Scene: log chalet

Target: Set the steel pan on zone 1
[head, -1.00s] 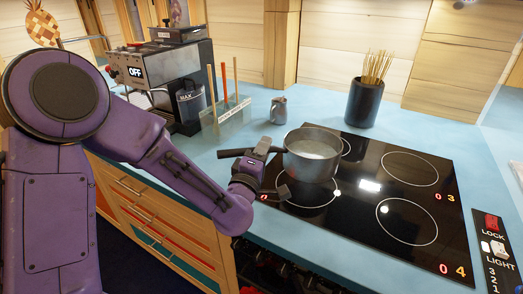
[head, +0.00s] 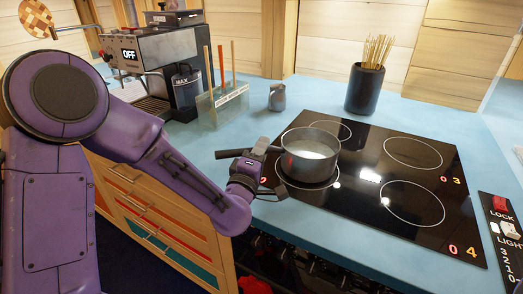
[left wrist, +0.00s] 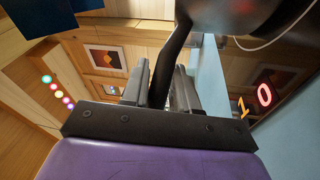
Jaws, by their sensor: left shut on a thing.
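The steel pan (head: 310,163), with pale contents, is upright over the front-left ring of the black hob (head: 375,205). The ring's edge shows around its lower side; I cannot tell whether the base touches the glass. In the left wrist view, a red 0 and an orange 1 (left wrist: 244,107) mark zone 1 beside the pan. My left gripper (head: 262,151) is shut on the pan's dark handle (head: 232,154). The handle also shows between the jaws in the left wrist view (left wrist: 168,68), with the pan's dark side above. My right gripper is not in view.
The back-left ring (head: 331,128) is partly hidden by the pan; both right rings are empty. A dark pot of sticks (head: 365,90) and a small metal jug (head: 277,97) stand behind the hob. A utensil holder (head: 224,103) and coffee machine (head: 145,65) stand left.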

